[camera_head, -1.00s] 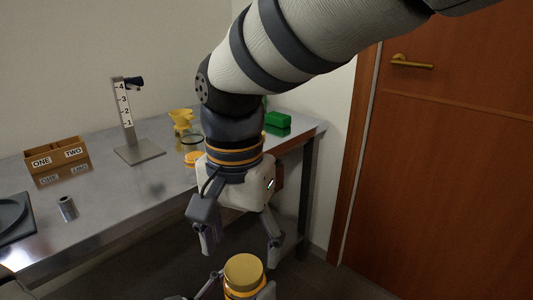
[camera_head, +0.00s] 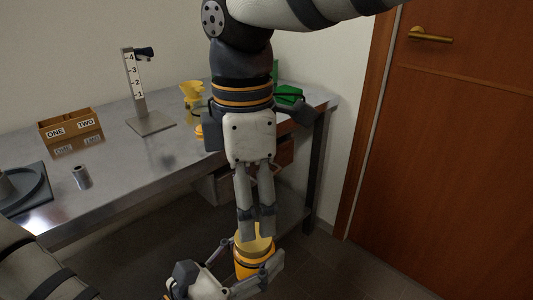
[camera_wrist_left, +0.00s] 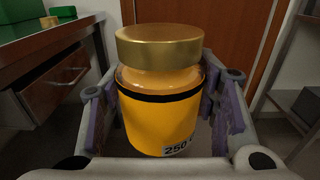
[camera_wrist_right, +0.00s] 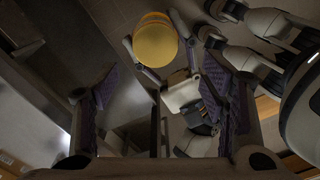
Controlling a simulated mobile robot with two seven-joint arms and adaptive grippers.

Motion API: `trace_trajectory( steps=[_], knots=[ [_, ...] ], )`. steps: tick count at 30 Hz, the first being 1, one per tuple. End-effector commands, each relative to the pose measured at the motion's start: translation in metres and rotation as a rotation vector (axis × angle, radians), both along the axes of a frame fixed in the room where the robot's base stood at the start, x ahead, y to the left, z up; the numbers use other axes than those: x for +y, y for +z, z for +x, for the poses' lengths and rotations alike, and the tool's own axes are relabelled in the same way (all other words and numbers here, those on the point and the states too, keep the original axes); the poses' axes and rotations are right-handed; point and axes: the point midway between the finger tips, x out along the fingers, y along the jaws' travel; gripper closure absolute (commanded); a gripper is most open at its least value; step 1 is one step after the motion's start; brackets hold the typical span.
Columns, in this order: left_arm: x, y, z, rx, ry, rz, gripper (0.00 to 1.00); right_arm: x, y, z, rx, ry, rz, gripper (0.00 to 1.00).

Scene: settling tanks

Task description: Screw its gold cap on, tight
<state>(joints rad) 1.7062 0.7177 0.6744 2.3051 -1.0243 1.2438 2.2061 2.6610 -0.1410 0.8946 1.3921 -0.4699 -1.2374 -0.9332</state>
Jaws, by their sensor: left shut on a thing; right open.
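A yellow-orange jar (camera_head: 250,266) with a dark band and a "250" label stands upright in my left gripper (camera_wrist_left: 160,112), which is shut around its body. The gold cap (camera_wrist_left: 160,45) sits on top of the jar's neck; how tightly it is seated cannot be told. In the head view the cap (camera_head: 262,244) is partly covered by my right gripper (camera_head: 256,222). The right gripper is open and empty, pointing down above the jar. In the right wrist view the cap (camera_wrist_right: 155,44) lies beyond the fingertips, off toward the top, not between the fingers.
A brown door (camera_head: 455,150) is at the right. The jar is held in front of the bench.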

Motion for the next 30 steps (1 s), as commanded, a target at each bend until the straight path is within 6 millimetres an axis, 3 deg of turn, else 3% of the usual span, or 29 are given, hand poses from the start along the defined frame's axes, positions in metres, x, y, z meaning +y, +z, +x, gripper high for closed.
trace_trajectory(
  steps=[3, 8, 20, 30],
  knots=[
    [0.0, 0.001, 0.0, -0.003, 0.0, -0.001, 1.0, -0.001, 0.005, 0.003, -0.007, 0.299, 0.009, 0.34],
    [0.0, 0.001, 0.0, -0.003, 0.0, -0.001, 1.0, -0.002, 0.009, 0.006, -0.015, 0.496, 0.012, 0.34],
    [0.0, 0.001, 0.0, -0.003, 0.0, -0.001, 1.0, -0.002, 0.004, 0.006, -0.014, 0.518, 0.009, 0.34],
    [0.0, 0.001, 0.0, -0.003, 0.0, -0.001, 1.0, -0.003, -0.052, 0.005, -0.012, 0.517, 0.009, 0.34]
  ],
)
